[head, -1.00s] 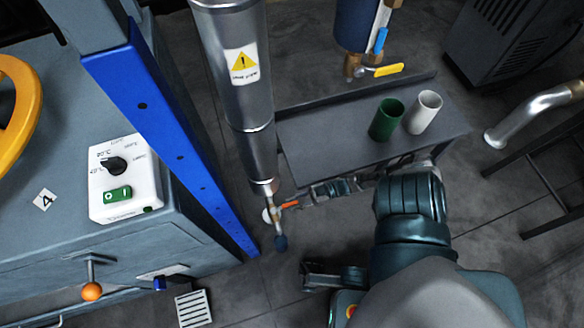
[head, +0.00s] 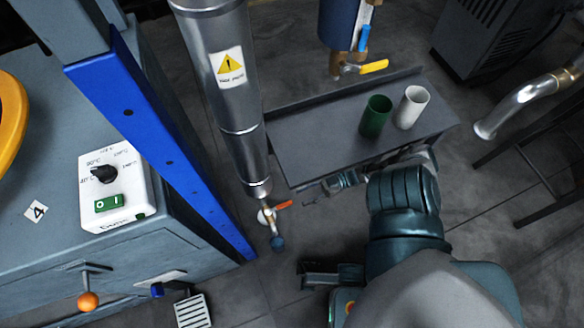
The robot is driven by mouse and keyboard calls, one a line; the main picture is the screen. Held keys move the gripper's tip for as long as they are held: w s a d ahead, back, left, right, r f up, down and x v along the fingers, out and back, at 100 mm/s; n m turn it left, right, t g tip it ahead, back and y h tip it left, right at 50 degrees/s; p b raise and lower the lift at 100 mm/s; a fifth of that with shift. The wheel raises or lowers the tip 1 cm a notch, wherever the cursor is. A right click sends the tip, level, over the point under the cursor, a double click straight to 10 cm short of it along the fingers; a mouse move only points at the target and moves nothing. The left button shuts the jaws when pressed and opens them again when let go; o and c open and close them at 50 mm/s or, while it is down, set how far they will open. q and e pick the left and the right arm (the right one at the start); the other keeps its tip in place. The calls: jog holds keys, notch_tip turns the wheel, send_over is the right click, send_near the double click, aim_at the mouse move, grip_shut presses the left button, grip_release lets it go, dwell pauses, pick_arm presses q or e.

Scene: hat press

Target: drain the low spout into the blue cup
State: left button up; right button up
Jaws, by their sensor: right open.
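The low spout (head: 272,226) hangs below the silver cylinder (head: 238,130).
A second valve with a yellow lever (head: 374,67) hangs under a blue vessel (head: 341,25) behind the bench. A blue post (head: 165,150) and a machine with a white control box (head: 118,188) stand on the left. A silver pipe (head: 520,103) is at right.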

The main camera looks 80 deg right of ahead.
jog(key=shift+v, duration=2.2)
